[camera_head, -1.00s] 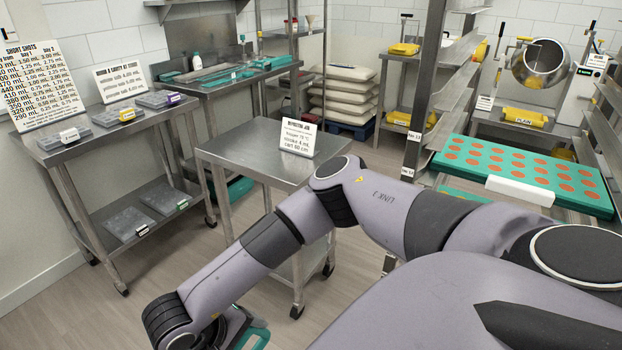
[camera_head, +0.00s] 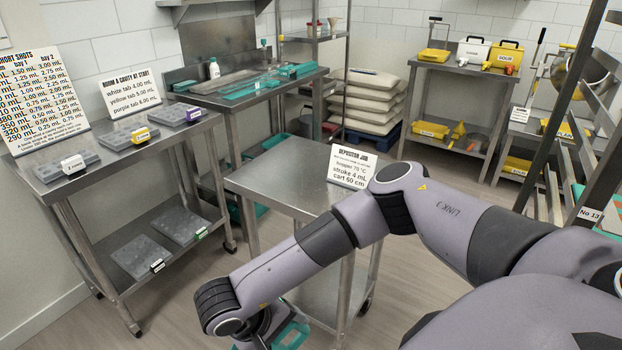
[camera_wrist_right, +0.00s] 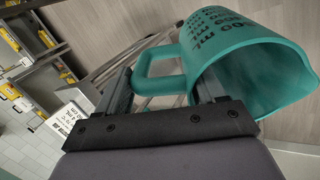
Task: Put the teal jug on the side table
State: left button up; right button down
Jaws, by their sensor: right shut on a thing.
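My right gripper (camera_wrist_right: 160,88) is shut on the handle of the teal jug (camera_wrist_right: 262,72) in the right wrist view. The jug has dark volume marks on its outside, and its open mouth shows a teal inside. In the head view my right arm reaches down to the bottom edge, where only a small part of the jug (camera_head: 292,334) shows beside the wrist. A steel table (camera_head: 268,178) with a "Depositor job" card stands just beyond the arm, its top mostly bare. The jug is off to its near side. My left gripper is out of view.
At left, a steel table (camera_head: 110,165) holds grey molds and sign cards. Behind it is a bench (camera_head: 250,88) with teal items and a white bottle. Sacks (camera_head: 365,100) are stacked at the back. Another table (camera_head: 455,72) holds yellow bins. A rack stands at right.

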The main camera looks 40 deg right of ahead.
aim_at(282, 183)
jog(key=i+z, duration=0.4)
jog(key=i, duration=0.55)
